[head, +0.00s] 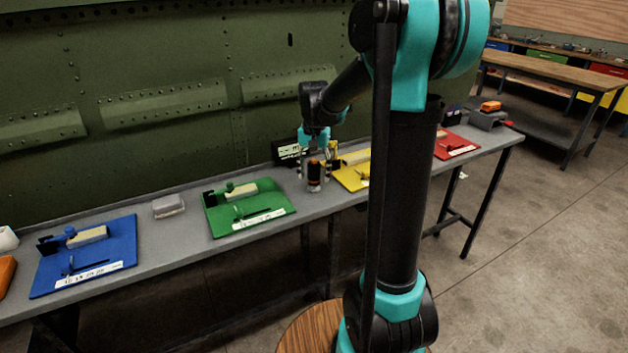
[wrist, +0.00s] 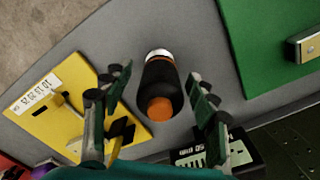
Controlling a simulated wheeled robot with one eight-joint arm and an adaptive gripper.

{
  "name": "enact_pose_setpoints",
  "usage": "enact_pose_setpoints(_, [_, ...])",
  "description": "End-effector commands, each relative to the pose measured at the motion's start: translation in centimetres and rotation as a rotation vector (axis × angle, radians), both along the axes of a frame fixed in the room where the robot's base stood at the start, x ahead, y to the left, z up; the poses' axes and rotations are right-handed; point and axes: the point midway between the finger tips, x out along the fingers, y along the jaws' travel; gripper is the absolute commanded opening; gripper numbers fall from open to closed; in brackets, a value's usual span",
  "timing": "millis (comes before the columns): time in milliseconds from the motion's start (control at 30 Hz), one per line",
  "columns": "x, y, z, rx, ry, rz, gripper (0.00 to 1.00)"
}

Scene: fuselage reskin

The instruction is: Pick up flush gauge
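A black cylinder with an orange end and a silver rim, which I take for the flush gauge (wrist: 158,84), is on the grey bench. In the head view the gauge (head: 314,176) appears upright between the green and yellow mats. My gripper (wrist: 161,86) is above it with one finger on each side. Grey gaps show between the fingers and the gauge, so the gripper is open and not holding it. In the head view my gripper (head: 314,164) partly hides the gauge's upper part.
A yellow mat (wrist: 62,122) and a green mat (head: 265,208) with tools flank the gauge. A dark box with white marks (head: 290,152) stands close behind it. The green riveted fuselage panel (head: 170,80) rises behind the bench. A blue mat (head: 110,255) lies farther left.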

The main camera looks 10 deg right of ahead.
Motion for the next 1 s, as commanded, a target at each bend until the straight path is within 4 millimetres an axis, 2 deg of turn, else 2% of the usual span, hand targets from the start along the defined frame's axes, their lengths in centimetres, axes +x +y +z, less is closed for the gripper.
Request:
enact_pose_setpoints(67, [0.0, 0.0, 0.0, 0.000, 0.000, 0.000, 0.48])
enact_pose_setpoints(400, [0.0, 0.0, 0.0, 0.000, 0.000, 0.000, 0.06])
enact_pose_setpoints(767, [0.0, 0.0, 0.4, 0.000, 0.000, 0.000, 0.06])
enact_pose_setpoints(867, [0.0, 0.0, 1.1, 0.000, 0.000, 0.000, 0.06])
enact_pose_setpoints(1000, [0.0, 0.0, 3.2, 0.000, 0.000, 0.000, 0.06])
